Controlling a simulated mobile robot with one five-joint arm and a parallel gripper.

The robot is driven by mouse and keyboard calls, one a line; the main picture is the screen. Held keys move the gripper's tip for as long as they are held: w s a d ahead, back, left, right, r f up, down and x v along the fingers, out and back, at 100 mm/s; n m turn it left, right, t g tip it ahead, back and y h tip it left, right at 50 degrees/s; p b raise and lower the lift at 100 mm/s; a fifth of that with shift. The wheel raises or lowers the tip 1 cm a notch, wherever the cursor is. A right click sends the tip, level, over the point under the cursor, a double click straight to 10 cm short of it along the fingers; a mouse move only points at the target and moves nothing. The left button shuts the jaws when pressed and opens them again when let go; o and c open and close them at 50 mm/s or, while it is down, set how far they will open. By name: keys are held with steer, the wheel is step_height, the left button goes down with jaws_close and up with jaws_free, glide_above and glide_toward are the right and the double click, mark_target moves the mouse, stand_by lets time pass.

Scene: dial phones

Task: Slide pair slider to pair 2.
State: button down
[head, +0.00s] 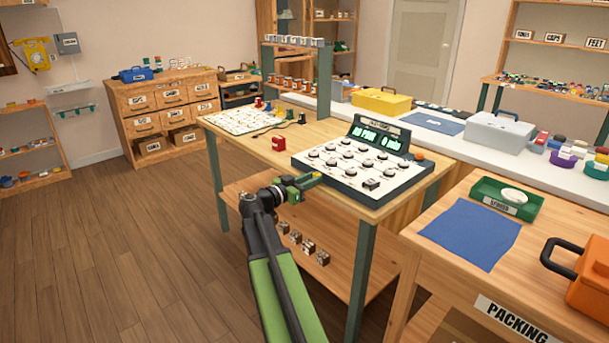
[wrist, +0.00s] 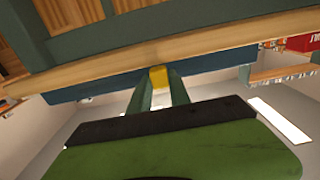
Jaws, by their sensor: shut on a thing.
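The test console (head: 355,163) stands on the wooden bench, with a white top bearing several round dark-and-white knobs and a lit green display (head: 378,138). The display seems to read "NO PAIR 0", with the rest too small to tell. My gripper (head: 306,183) is at the console's front left edge. In the wrist view its two fingers (wrist: 158,88) are closed on a small yellow knob (wrist: 158,75), which sits against the console's dark blue front side (wrist: 110,82). The knob appears to be the pair slider. Its track and pair marks are hidden.
A white board (head: 244,121) with coloured pegs is further back. Several small blocks (head: 303,243) rest on the shelf below. A blue mat (head: 470,235) covers part of the packing table at right.

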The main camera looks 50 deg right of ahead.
steer(key=s, duration=0.4)
steer(key=shift+a, duration=0.15)
steer(key=c, duration=1.2)
jaws_free()
steer(key=w+a, duration=0.1)
steer(key=a, duration=1.6)
steer(key=shift+w+a, duration=0.15)
steer(key=shift+a, duration=0.05)
